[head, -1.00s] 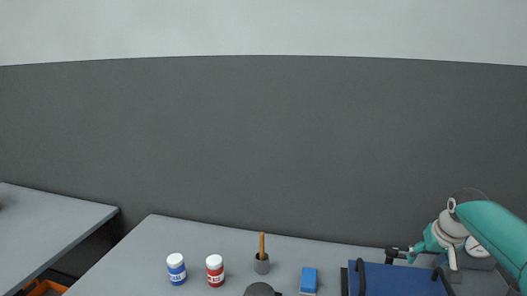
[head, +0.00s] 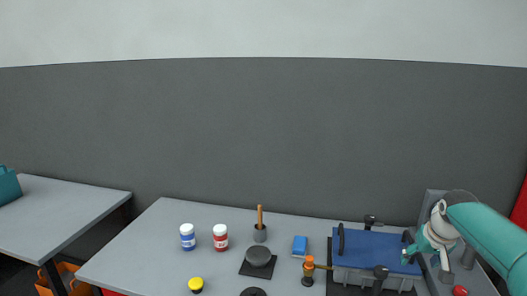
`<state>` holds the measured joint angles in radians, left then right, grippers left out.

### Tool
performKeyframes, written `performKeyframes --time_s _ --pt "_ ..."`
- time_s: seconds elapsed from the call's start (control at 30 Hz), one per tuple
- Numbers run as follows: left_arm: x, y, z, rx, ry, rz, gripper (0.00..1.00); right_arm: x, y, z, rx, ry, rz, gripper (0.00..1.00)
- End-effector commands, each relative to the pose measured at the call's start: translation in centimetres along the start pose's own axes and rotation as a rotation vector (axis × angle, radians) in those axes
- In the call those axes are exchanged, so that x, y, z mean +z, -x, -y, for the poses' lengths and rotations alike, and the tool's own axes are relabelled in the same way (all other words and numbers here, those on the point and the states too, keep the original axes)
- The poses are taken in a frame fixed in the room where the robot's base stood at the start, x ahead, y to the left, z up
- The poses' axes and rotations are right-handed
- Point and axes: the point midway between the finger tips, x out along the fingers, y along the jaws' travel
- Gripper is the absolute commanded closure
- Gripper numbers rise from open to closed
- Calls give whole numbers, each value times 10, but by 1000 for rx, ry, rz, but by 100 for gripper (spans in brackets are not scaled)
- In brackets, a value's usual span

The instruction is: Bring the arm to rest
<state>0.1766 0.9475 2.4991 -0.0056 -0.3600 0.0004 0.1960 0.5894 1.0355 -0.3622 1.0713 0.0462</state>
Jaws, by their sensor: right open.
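My right arm comes in from the right edge, teal with pale joints. Its gripper (head: 408,256) is open, at the right end of a blue-topped grey box (head: 366,252). The picture does not show whether it touches the box. No object shows between its fingers. My left gripper is not in view.
The grey bench holds a blue-labelled jar (head: 187,237), a red-labelled jar (head: 220,238), a brush in a cup (head: 260,233), a blue block (head: 299,246), an orange-topped bottle (head: 308,271) and a yellow-capped item (head: 196,285). A red button (head: 460,290) is at lower right.

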Motion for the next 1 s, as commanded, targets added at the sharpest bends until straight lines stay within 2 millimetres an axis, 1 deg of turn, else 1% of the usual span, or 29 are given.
performKeyframes --time_s 0.03,0.17,0.37,0.47,0.57,0.6,0.67,0.7,0.77,0.8,0.87,0.9,0.97,1.0 --pt "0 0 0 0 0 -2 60 6 -12 6 -5 10 26 32" --pt "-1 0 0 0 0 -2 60 24 -34 16 -15 30 87 32" --pt "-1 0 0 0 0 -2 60 64 -72 38 -45 64 199 32" --pt "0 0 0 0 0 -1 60 89 -95 53 -69 84 257 32" --pt "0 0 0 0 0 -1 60 124 -122 73 -102 108 322 32" --pt "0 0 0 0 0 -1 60 142 -135 83 -120 118 352 32" --pt "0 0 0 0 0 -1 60 174 -154 101 -152 132 399 32" --pt "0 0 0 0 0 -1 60 198 -167 113 -175 141 431 32" --pt "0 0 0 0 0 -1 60 238 -183 132 -212 148 474 32" --pt "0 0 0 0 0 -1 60 264 -191 143 -236 149 500 32" --pt "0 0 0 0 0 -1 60 307 -200 160 -271 147 538 32" --pt "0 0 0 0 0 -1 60 336 -204 170 -293 141 562 32" --pt "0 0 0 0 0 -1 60 380 -205 184 -322 126 592 32" --pt "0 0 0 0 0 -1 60 410 -203 192 -339 113 608 32"
